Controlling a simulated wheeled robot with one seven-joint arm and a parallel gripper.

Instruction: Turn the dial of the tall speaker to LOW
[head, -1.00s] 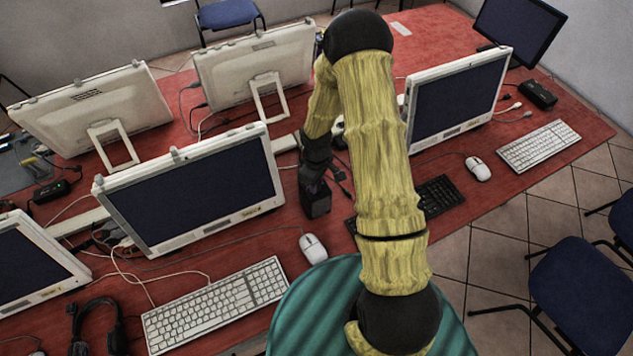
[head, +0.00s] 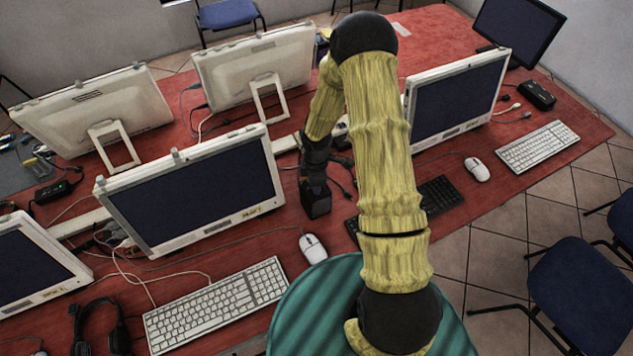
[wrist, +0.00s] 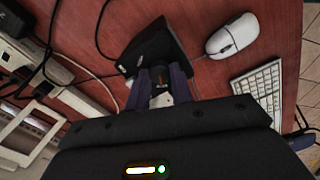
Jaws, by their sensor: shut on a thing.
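The tall speaker (head: 317,205) is a small black box standing on the red table, left of the black keyboard. It also shows in the wrist view (wrist: 152,46), just beyond my fingertips. My gripper (head: 315,183) reaches down to its top from behind. In the wrist view my gripper's two dark fingers (wrist: 160,77) are closed in at the speaker's near face, around a small part there that I take to be the dial. The fingers mostly hide the dial, so its pointer and any LOW mark cannot be read.
A white mouse (head: 313,248) lies close in front of the speaker. A large monitor (head: 195,190) stands to its left, and a black keyboard (head: 438,195) lies to its right. Loose cables (head: 342,172) run beside my gripper. A white keyboard (head: 216,305) lies at the front left.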

